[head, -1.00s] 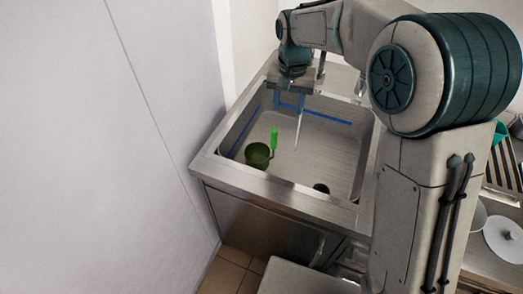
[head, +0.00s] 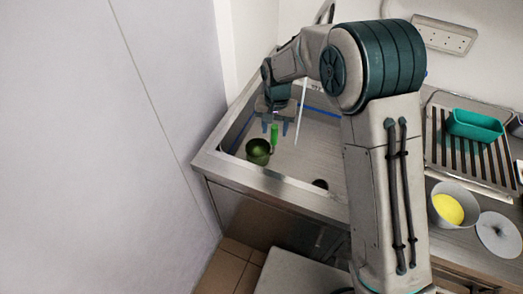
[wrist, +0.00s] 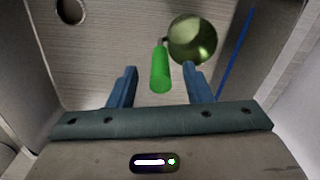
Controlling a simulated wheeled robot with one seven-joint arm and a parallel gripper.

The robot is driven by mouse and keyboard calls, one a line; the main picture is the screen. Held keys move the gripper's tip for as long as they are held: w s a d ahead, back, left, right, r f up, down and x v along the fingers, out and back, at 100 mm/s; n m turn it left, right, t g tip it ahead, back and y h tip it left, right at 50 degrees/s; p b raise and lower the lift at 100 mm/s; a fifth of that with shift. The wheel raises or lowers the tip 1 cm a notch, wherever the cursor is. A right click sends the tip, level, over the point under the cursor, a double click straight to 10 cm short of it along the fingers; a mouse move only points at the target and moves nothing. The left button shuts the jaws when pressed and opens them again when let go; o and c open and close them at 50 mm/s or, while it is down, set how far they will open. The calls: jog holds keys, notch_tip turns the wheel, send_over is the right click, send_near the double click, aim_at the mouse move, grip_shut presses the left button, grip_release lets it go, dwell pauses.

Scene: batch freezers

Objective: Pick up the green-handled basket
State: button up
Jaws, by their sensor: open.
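In the wrist view the cup (wrist: 193,40) is at the top right of centre, and the handle (wrist: 160,68) points toward my gripper (wrist: 160,84). In the head view my gripper (head: 278,129) hangs above the sink, close behind the handle.
The sink rim (head: 270,178) surrounds the basin, and a round drain (head: 320,184) lies in its floor. A pale wall (head: 110,150) stands close on the left. On the right are a teal tray (head: 475,125), a bowl (head: 443,192) with yellow contents and a pale disc (head: 497,232).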

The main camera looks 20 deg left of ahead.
aim_at(274, 134)
jog(key=shift+f, duration=1.55)
grip_shut()
jog(key=shift+r, duration=0.1)
